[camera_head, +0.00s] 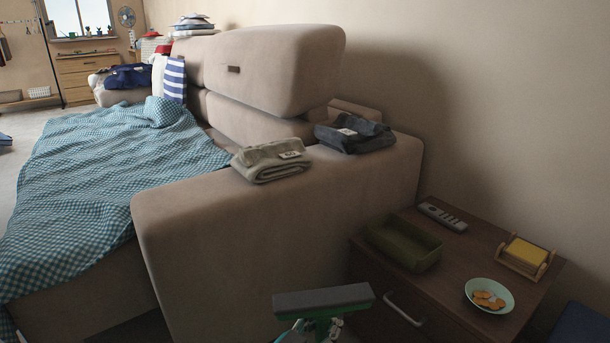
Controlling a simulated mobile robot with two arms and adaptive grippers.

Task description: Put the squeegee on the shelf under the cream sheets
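The squeegee (323,299) shows at the bottom centre, with a wide grey head on top and a green part below it. My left gripper (313,334) is at the bottom edge, closed around the green part just under the head. The squeegee is upright in front of the sofa arm, with its head roughly level. Its lower end is cut off by the picture edge. My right gripper is not in view. I cannot make out a shelf with cream sheets in this view.
A beige sofa (190,235) with folded garments on its arm and a checked blanket (90,190) fills the left and middle. A wooden side table (450,270) at the right bears a green tray (405,243), a remote (442,216), a note holder and a bowl (489,296).

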